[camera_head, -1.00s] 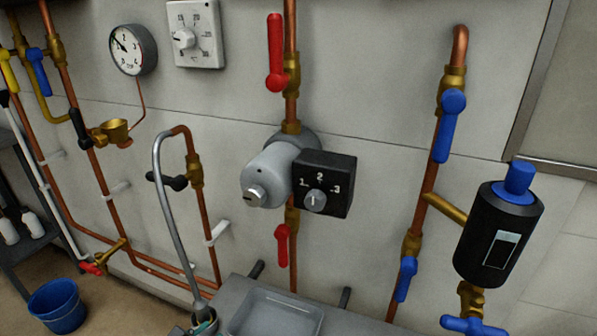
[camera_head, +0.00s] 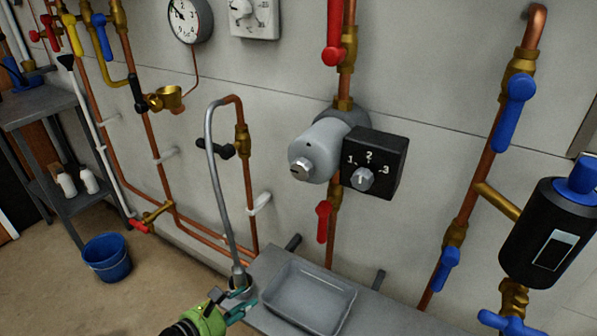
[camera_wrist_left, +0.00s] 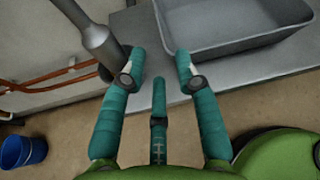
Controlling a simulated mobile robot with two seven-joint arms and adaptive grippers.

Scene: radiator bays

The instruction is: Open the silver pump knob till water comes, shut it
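The pump is on the copper pipe at centre of the head view. Its grey round body (camera_head: 323,145) carries a small slotted silver knob (camera_head: 301,168) on its front end. Beside it, a black box (camera_head: 387,165) marked 1, 2, 3 carries a second silver knob (camera_head: 363,179), its line roughly upright. I see no water at the pump. My left gripper (camera_head: 240,298), green with teal fingers, is low, below and left of the pump, beside the lower end of a grey hose (camera_head: 217,170). In the wrist view its fingers (camera_wrist_left: 158,62) are apart with nothing between them. My right gripper is out of view.
A grey tray (camera_head: 308,297) sits on a grey bench under the pump. Red-handled valves stand above (camera_head: 334,35) and below (camera_head: 323,222) the pump. A blue bucket (camera_head: 107,257) is on the floor at left. A black canister (camera_head: 548,235) hangs at right.

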